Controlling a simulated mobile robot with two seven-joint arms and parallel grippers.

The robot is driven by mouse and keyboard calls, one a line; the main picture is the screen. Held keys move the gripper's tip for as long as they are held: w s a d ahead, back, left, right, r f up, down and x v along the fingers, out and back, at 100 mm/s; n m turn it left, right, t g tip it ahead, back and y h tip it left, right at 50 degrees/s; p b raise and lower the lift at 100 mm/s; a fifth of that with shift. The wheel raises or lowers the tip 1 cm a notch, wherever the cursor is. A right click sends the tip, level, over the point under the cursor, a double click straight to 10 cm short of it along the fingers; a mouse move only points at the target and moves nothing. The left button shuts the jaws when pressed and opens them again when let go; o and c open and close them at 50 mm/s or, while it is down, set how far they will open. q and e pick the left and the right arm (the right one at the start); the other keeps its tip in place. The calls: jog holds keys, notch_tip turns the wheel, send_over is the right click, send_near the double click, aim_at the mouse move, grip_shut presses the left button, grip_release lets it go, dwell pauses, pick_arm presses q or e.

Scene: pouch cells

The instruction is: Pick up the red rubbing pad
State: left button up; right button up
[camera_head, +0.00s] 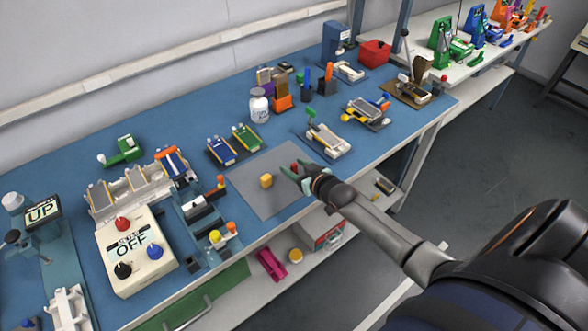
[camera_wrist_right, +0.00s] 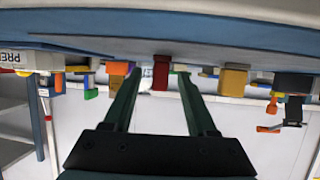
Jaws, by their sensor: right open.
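The red rubbing pad (camera_head: 294,167) lies on the grey mat (camera_head: 245,178), partly hidden by my right gripper. In the right wrist view the red pad (camera_wrist_right: 160,73) shows upright in the gap between the two fingertips. My right gripper (camera_head: 302,175) is open, with its green fingers low over the right part of the mat. The same gripper (camera_wrist_right: 157,82) has a finger on each side of the pad in the wrist view, with visible gaps. I cannot tell whether the pad is between the tips or just beyond them. My left gripper is not in view.
A yellow block (camera_head: 266,181) sits on the mat left of the pad. A green and a blue cell fixture (camera_head: 222,150) stand behind the mat. A white fixture (camera_head: 328,140) is behind right. A control box marked OFF (camera_head: 136,250) stands at left. The bench's front edge is close.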

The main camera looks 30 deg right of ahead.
jog(key=shift+w+f, duration=0.15)
jog(key=shift+w, duration=0.2)
grip_shut()
dwell(0.5)
